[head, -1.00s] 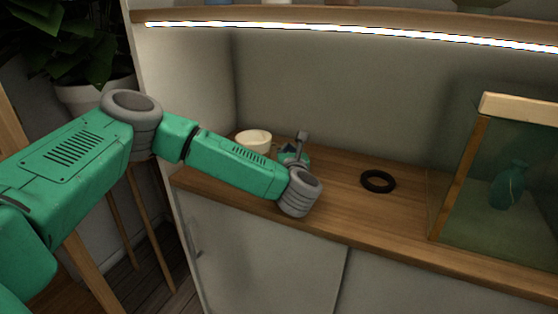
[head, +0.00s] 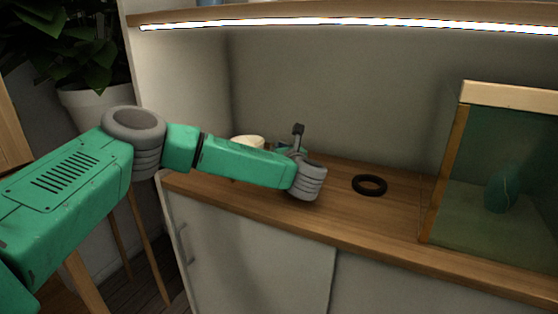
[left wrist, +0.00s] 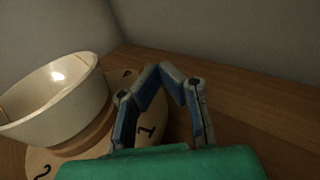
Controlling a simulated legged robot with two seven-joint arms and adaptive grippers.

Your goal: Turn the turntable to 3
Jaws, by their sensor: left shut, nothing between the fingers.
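The turntable (left wrist: 72,150) is a pale wooden disc on the counter. In the left wrist view it shows a 1 near my gripper, a 2 at the lower left and a small dark triangle at the back. A cream bowl (left wrist: 55,98) with a thin gold seam stands on it. My left gripper (left wrist: 164,69) is shut and empty at the disc's right side; whether it touches the disc I cannot tell. In the head view the bowl (head: 247,141) shows just above my left forearm, which hides the turntable. My right gripper is out of view.
A black ring (head: 369,185) lies on the wooden counter (head: 340,214) right of my wrist. A glass case (head: 480,165) with a teal vase (head: 501,192) stands farther right. A lit shelf (head: 340,13) hangs above. A potted plant (head: 95,105) stands left.

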